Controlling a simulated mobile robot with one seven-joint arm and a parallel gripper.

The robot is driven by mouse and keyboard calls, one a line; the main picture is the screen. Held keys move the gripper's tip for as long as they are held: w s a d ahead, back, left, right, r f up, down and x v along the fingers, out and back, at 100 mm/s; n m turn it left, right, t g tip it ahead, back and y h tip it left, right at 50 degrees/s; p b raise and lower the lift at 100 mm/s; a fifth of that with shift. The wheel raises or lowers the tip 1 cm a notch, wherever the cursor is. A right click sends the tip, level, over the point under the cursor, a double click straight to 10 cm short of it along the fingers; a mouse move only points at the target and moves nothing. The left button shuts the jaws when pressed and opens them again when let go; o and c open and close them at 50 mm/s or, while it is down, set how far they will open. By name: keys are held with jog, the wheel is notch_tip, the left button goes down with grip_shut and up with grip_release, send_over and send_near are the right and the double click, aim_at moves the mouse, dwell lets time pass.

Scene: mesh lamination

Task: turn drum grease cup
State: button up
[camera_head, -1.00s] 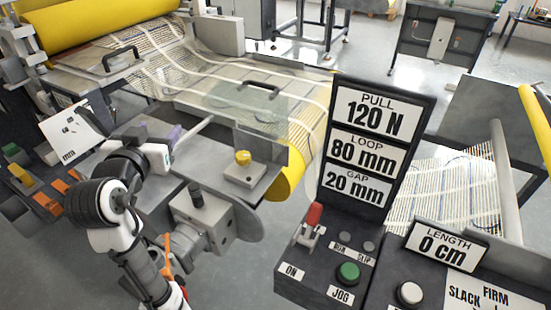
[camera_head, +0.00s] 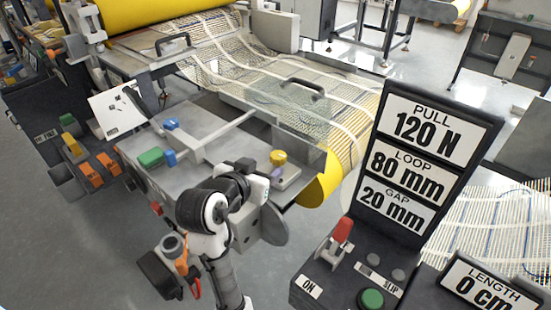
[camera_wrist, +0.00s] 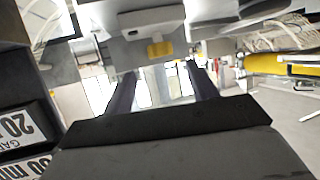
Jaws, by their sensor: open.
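The drum grease cup looks to be the yellow knob (camera_head: 278,157) on a small grey block on the grey machine bench. It also shows in the wrist view (camera_wrist: 160,48), above centre, on the grey block. My gripper (camera_head: 274,173) is close to the cup, just below it in the head view; its fingers are small and partly hidden there by my wrist. In the wrist view my gripper (camera_wrist: 158,72) has two dark fingers spread wide with nothing between them. The cup lies beyond the fingertips, within the gap's width. I see no contact.
The control panel (camera_head: 375,270) with a red lever and green button stands at right, under the sign board (camera_head: 430,160). A clear cover with a black handle (camera_head: 300,88) lies behind the cup. A grey bar (camera_head: 222,135) and green block (camera_head: 151,157) are left.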

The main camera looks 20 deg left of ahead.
aim_at(273, 159)
jog(key=p+x, duration=0.1)
jog(key=x, duration=0.6)
jog(key=shift+w, duration=0.15)
jog(key=c, duration=1)
jog(key=shift+a+m+g+h+b, duration=0.15)
jog(key=shift+m+h+b, duration=0.05)
jog(key=shift+m+h, duration=0.6)
jog(key=shift+a+m+g+h+b, duration=0.15)
jog(key=shift+m+h, duration=0.55)
jog(key=shift+h, duration=0.2)
jog(key=o, duration=1)
jog(key=p+v, duration=0.4)
jog(key=v, duration=0.9)
jog(key=shift+s+r+p, duration=0.15)
jog(key=shift+s+p, duration=0.15)
jog(key=shift+p, duration=0.1)
